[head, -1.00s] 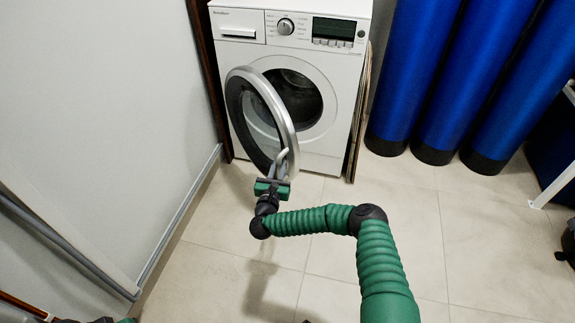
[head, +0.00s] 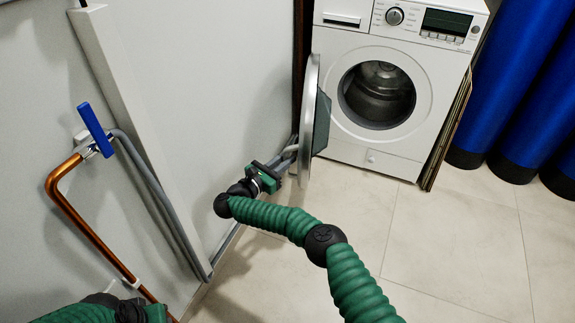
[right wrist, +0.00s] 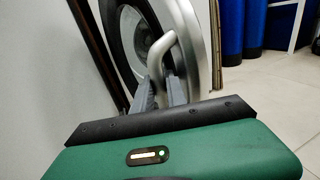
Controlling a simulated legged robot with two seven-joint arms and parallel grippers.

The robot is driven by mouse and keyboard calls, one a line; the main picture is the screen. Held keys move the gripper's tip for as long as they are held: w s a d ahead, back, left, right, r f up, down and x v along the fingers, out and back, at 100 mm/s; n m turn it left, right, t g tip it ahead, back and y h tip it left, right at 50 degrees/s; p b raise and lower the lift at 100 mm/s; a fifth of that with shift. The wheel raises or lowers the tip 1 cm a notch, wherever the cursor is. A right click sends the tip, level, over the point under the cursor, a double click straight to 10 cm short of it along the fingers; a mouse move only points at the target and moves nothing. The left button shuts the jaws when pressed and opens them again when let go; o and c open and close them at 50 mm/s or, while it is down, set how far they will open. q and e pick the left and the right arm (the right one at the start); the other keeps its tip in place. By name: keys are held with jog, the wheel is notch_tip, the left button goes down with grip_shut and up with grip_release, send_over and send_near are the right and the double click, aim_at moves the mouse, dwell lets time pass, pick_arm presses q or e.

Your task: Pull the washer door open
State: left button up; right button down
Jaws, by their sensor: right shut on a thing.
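The white washer (head: 425,60) stands against the back wall, and its round drum opening (head: 377,95) is uncovered. Its door (head: 306,112) is swung wide open on the left side, seen nearly edge-on, with the dark glass bulge (head: 322,122) facing right. My right gripper (head: 284,158) is shut on the door's handle, on the door's outer side near the left wall. In the right wrist view the two grey fingers (right wrist: 160,92) are at the silver curved handle (right wrist: 163,50). Of my left arm only a green and black part shows at the bottom left; its gripper is out of view.
The left wall (head: 190,90) is close to my right gripper and the door. A copper pipe (head: 85,225) with a blue valve handle (head: 94,128) and grey pipes run along it. Blue cylinders (head: 520,75) stand at the right. The tiled floor (head: 450,240) in front is clear.

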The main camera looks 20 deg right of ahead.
jog(key=shift+w+r, duration=0.2)
jog(key=shift+d, duration=0.1)
jog(key=c, duration=1.6)
grip_release()
jog(key=shift+o, duration=1.1)
jog(key=shift+d, duration=0.1)
jog(key=shift+o, duration=0.2)
jog(key=shift+f, duration=0.1)
